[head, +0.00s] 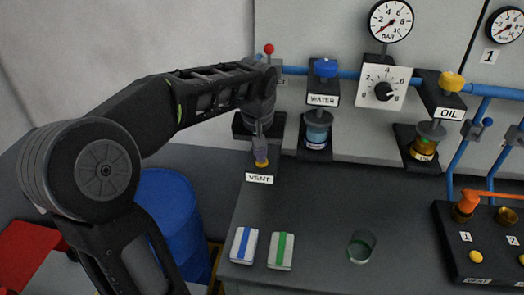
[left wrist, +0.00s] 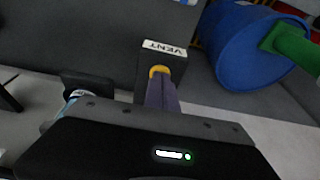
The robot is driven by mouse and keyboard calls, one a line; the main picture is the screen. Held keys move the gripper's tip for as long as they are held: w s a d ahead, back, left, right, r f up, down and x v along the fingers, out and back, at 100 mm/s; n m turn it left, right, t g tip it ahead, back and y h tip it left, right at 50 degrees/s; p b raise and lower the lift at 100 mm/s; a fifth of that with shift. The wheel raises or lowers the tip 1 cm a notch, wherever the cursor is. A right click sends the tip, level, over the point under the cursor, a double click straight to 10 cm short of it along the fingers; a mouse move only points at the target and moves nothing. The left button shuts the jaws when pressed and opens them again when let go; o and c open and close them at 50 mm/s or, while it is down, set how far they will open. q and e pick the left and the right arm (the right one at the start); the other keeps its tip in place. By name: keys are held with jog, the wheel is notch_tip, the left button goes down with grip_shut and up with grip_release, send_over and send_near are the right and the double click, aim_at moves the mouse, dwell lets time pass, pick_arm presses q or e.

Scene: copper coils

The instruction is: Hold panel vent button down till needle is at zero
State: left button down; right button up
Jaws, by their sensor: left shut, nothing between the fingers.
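The yellow vent button (head: 262,165) sits on a dark block behind a white VENT label (head: 259,179), at the back left of the bench. It also shows in the left wrist view (left wrist: 159,70). My left gripper (head: 261,158) points down with its fingers shut and empty. Its tips are right at the button and cover part of it; whether they press it down I cannot tell. The round BAR gauge (head: 390,20) hangs on the wall above. Its red needle points to the lower left, near the low end; the exact reading is too small. My right gripper is not in view.
WATER (head: 323,99) and OIL (head: 449,113) stations and a dial (head: 383,89) stand along the wall. A second panel (head: 450,240) with yellow buttons is at right. Two striped packs (head: 244,246) and a glass (head: 361,246) lie in front. A blue barrel (head: 170,215) stands left.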

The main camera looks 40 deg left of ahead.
pick_arm(q)
jog(key=v, duration=1.3)
jog(key=shift+w+a, duration=0.2)
jog(key=shift+w, duration=0.15)
jog(key=shift+r, duration=0.1)
